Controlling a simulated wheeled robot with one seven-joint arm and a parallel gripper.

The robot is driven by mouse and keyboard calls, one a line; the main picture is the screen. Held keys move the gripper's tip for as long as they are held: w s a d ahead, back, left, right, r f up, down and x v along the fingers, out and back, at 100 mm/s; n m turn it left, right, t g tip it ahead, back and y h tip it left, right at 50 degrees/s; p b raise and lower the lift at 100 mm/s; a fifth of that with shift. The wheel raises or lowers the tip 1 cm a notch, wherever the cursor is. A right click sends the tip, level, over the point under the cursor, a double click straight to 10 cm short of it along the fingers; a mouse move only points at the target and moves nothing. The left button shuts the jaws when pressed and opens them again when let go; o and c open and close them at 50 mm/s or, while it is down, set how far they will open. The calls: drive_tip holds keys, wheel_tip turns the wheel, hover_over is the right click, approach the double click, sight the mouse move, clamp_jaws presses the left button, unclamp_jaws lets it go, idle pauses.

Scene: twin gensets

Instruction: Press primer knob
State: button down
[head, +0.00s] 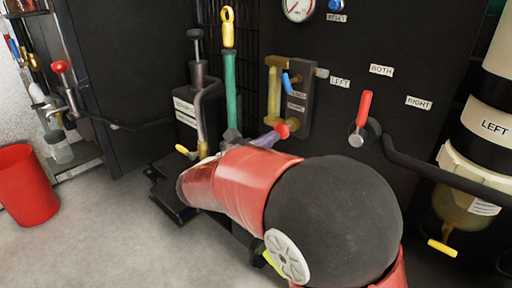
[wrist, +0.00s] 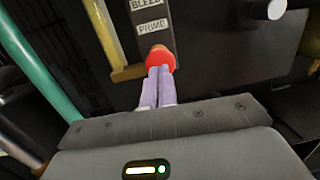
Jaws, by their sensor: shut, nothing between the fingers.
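The red primer knob (wrist: 161,57) sits on a dark panel block just below the PRIME label (wrist: 152,27) in the wrist view. It also shows in the head view (head: 283,131) at the foot of the block. My gripper (wrist: 160,71) has two pale lavender fingers held together, with nothing between them. Their tips point at the knob and overlap its lower edge in the wrist view. In the head view my gripper (head: 273,135) reaches the knob from the lower left. The tips look at or very near the knob; I cannot tell whether it is pushed in.
A red-handled lever (head: 363,110) stands right, among LEFT, BOTH and RIGHT labels. A blue-handled valve (head: 291,83) and yellow tube (head: 273,92) are above the knob. A green lever (head: 230,90) stands left. A red bucket (head: 26,185) is on the floor.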

sight(285, 129)
drive_tip(key=shift+w+d, duration=0.2)
drive_tip(key=shift+w, duration=0.05)
drive_tip(key=shift+p+x, duration=0.5)
drive_tip(key=shift+x, duration=0.75)
drive_tip(key=shift+w, duration=0.1)
drive_tip(key=shift+a, duration=0.1)
